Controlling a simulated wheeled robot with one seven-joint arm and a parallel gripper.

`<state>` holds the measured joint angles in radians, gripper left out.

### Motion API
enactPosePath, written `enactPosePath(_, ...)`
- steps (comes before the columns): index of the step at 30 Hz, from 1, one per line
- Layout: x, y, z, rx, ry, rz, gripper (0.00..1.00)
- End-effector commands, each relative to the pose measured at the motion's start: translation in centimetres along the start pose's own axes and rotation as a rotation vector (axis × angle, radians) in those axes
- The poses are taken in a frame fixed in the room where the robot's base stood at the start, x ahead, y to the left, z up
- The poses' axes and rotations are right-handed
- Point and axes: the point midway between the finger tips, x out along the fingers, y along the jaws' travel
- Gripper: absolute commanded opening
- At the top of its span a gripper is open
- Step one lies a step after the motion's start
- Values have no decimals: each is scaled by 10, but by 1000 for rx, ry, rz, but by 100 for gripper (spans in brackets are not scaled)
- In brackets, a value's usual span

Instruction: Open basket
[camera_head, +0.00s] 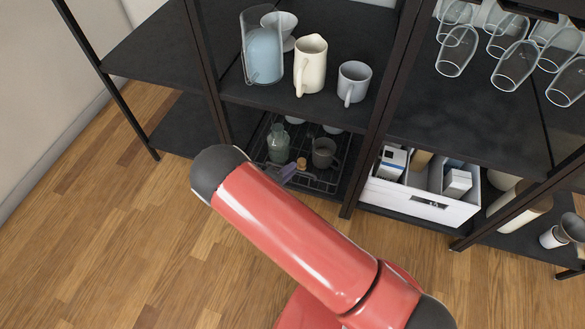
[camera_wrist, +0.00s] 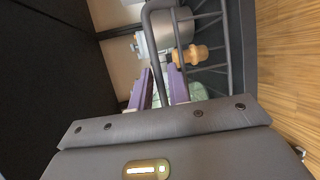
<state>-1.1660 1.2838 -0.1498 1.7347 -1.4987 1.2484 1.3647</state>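The dark wire basket (camera_head: 322,187) sits on the lower shelf of the middle cabinet bay and holds several kitchen items. Its grey rods (camera_wrist: 153,45) show large in the wrist view. My gripper (camera_head: 290,170) is at the basket's front, pointing at the shelf. In the wrist view its two purple fingers (camera_wrist: 160,72) stand apart, with a thick grey basket rod running between them. The rod looks closer to the left finger; I cannot tell whether it touches. In the head view my red arm hides part of the basket's front.
A bottle (camera_head: 278,143) and a dark mug (camera_head: 323,152) stand in the basket. A white divided box (camera_head: 420,203) is to the right, beyond a dark upright post (camera_head: 362,165). A shelf with a pitcher (camera_head: 310,65) is above. Wooden floor (camera_head: 110,230) is clear in front.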

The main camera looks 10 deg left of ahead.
Motion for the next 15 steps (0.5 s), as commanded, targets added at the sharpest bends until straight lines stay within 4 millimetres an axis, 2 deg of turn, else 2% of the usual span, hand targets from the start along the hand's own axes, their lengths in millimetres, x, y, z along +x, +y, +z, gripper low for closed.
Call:
enactPosePath(4,12,0,0,0,-1,0,18)
enactPosePath(13,15,0,0,-1,0,0,18)
enactPosePath(15,15,0,0,0,0,0,9)
